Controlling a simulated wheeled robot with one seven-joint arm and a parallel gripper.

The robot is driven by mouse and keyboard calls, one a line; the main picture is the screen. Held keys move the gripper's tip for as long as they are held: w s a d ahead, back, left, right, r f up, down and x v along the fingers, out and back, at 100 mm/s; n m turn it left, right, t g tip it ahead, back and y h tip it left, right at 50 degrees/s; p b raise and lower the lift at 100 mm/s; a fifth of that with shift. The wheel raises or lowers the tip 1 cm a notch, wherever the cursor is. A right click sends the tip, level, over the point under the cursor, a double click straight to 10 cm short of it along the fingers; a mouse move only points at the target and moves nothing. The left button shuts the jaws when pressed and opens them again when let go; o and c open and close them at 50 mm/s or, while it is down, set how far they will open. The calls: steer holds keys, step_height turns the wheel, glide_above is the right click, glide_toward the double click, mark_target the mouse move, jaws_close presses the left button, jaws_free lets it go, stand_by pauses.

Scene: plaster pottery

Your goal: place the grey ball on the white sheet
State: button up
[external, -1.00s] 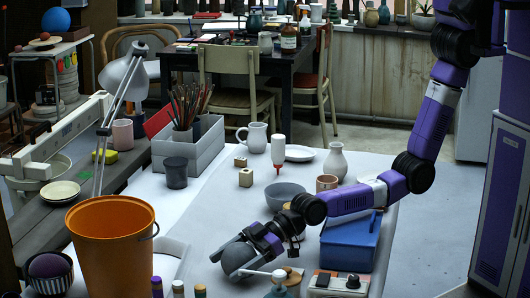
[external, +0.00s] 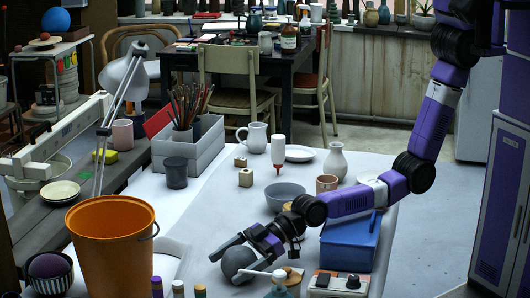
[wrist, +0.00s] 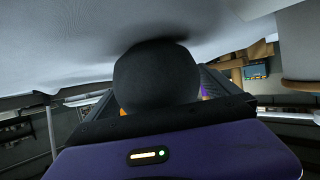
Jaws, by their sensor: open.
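The grey ball (external: 238,262) rests at the near part of the pale white sheet (external: 205,215), which covers the worktable. My gripper (external: 226,268) reaches down from the right, its two fingers apart on either side of the ball. In the wrist view the dark ball (wrist: 157,75) sits between the fingers, against the pale surface, with a shadow where they meet. The fingers are mostly hidden behind the ball and the gripper body there. I cannot tell whether a finger still touches the ball.
A blue box (external: 348,245) and a grey bowl (external: 284,194) stand near my arm. An orange bucket (external: 112,245) is to the left. Bottles (external: 200,290) and a white device with a black knob (external: 338,283) line the near edge. The sheet is clear left of the ball.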

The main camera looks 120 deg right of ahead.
mark_target(247, 248)
steer(key=v, duration=0.4)
steer(key=r, duration=0.5)
steer(key=shift+s+r, duration=0.3)
steer(key=shift+s, duration=0.05)
steer(key=shift+r, duration=0.8)
